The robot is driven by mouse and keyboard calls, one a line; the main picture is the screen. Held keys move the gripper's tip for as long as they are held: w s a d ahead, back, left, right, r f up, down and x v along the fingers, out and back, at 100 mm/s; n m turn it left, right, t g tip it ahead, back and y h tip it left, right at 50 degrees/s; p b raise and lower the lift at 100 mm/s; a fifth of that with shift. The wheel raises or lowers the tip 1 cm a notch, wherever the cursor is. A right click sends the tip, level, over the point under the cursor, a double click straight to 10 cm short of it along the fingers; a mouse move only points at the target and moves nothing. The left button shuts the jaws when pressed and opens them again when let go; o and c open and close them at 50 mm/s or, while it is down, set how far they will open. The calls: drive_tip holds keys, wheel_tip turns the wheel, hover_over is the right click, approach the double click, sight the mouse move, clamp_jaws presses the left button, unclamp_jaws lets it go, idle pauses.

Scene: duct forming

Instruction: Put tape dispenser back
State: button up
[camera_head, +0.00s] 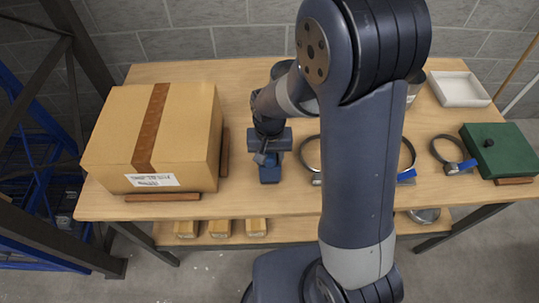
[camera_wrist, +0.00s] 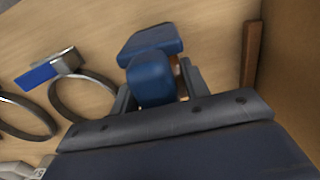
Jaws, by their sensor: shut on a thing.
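The blue tape dispenser (camera_wrist: 150,72) is between the two fingers of my gripper (camera_wrist: 160,90) in the wrist view, and the gripper is shut on it. In the head view the dispenser (camera_head: 270,172) shows below my gripper (camera_head: 268,152), over the wooden table (camera_head: 300,205), right of the cardboard box. I cannot tell whether its bottom touches the table. My fingers hide part of it.
A large cardboard box (camera_head: 152,135) stands on the left, with wooden strips (camera_head: 162,197) at its base. A green case (camera_head: 500,150) and a white tray (camera_head: 458,90) are at the far right. The front middle is clear.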

drive_tip(key=shift+f, duration=0.2)
drive_tip(key=o, duration=1.1)
drive_tip(key=shift+c, duration=0.2)
drive_tip(key=shift+r, duration=0.1)
wheel_tip(320, 180, up, 12)
drive_tip(key=shift+r+b, duration=0.15)
drive_tip(key=shift+b, duration=0.3)
wheel_tip(320, 180, down, 13)
drive_tip(key=shift+r, duration=2.15)
